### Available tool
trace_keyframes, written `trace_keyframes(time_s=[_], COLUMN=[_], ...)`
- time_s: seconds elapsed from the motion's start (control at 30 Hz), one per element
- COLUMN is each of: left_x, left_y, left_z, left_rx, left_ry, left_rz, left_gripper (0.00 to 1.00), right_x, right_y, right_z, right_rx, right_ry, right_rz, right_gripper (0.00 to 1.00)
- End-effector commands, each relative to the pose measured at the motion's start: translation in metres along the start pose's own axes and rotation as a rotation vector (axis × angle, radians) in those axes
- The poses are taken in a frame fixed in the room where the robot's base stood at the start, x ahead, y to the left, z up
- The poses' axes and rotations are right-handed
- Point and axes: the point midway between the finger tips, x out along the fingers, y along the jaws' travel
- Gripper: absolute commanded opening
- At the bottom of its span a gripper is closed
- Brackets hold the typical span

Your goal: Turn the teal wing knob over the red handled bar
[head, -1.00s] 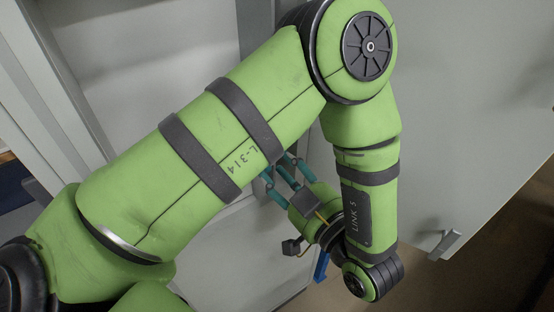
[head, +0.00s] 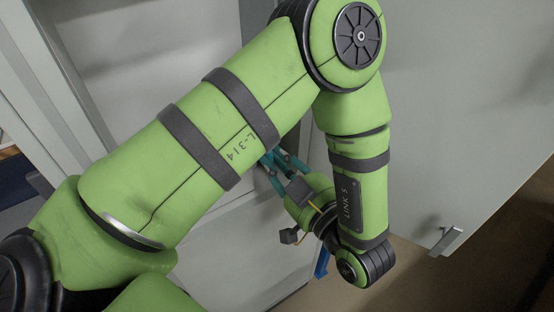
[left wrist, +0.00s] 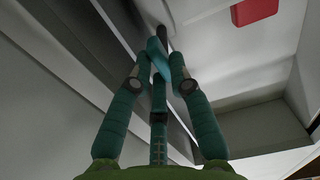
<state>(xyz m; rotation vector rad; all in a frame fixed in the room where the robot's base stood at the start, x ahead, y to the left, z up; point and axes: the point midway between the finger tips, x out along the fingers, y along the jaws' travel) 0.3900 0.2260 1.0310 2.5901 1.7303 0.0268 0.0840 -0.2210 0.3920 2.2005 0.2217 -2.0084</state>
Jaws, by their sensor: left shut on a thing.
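My left gripper (head: 281,161) is partly hidden behind my own arm in the head view, beside a pale grey wall of the box. In the left wrist view its teal fingers (left wrist: 160,68) are closed together on the teal wing knob (left wrist: 155,48). The knob shows only in part between the fingers, and a dark rod runs just beyond it. A red piece (left wrist: 254,11) shows at the upper right of the left wrist view; whether it belongs to the red handled bar I cannot tell. My right gripper is not in view.
A large grey door panel (head: 450,110) with a small metal handle (head: 445,240) stands to the right of my arm. In the left wrist view, a recessed opening (left wrist: 262,127) lies at the right. A brown floor shows at the lower right of the head view.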

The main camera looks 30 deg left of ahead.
Motion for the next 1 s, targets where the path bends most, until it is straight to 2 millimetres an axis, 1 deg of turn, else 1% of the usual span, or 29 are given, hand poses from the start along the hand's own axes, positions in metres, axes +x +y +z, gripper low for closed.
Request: trace_keyframes(time_s=[0.17,0.37,0.77,1.0], left_x=[0.000,0.000,0.000,0.000], left_y=[0.000,-0.001,-0.004,-0.005], left_z=[0.002,0.002,0.003,0.003], left_rx=[-0.089,-0.249,-0.632,-0.862], left_ry=[0.000,0.001,0.001,0.002], left_rz=[0.000,-0.001,0.000,0.000], left_gripper=[0.00,0.00,0.00,0.00], right_x=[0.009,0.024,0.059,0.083], right_y=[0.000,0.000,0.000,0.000], right_z=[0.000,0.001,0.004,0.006], right_rx=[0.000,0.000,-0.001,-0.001], right_ry=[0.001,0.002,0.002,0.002], right_rz=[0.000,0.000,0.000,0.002], right_gripper=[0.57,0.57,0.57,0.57])
